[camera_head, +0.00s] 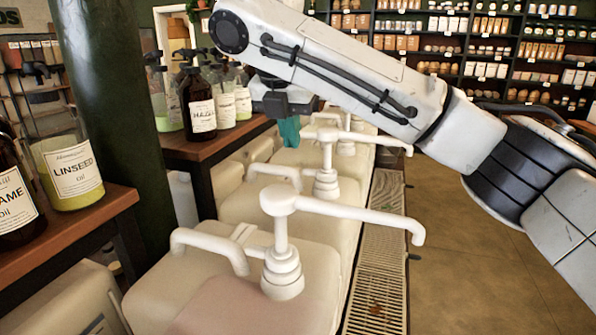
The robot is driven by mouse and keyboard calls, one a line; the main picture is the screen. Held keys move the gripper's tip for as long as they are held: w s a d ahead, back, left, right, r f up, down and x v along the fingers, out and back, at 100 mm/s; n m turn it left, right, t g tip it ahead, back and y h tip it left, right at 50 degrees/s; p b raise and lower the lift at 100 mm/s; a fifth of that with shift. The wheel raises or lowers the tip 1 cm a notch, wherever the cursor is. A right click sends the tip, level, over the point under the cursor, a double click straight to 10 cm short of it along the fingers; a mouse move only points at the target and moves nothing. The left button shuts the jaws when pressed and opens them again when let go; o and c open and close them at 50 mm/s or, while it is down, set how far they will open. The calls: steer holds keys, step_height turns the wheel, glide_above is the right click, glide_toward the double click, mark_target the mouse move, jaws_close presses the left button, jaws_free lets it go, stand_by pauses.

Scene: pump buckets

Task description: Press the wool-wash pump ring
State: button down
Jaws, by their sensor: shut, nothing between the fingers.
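Several white pump buckets stand in a row going away from me. The nearest pump (284,235) has a long spout to the right and stacked white rings at its base. A second pump (327,170) stands behind it, and a third (347,135) farther back is partly hidden by my arm. No wool-wash label shows, so I cannot tell which pump is wool-wash. My gripper (289,138) has teal fingertips, shut and empty. In the picture it is above and left of the second pump, over the farther buckets; its exact distance is unclear.
A wooden shelf (215,146) on the left holds labelled bottles, with a linseed oil jar (70,170) nearer. A dark green column (112,120) stands between them. A grated drain (382,240) runs right of the buckets. Open floor (470,250) lies beyond it, under my arm.

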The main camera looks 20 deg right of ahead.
mark_target(310, 173)
stand_by(0.3)
steer(key=x, duration=1)
steer(key=shift+w+d+r+p, duration=0.1)
steer(key=shift+w+d+p, duration=0.4)
steer(key=shift+w+d, duration=0.65)
steer(key=shift+w, duration=0.45)
steer(key=shift+a+p, duration=0.1)
steer(key=shift+p, duration=0.25)
steer(key=shift+a+p, duration=0.1)
steer(key=shift+p, duration=0.2)
steer(key=shift+w+m, duration=0.15)
steer(key=shift+m, duration=0.15)
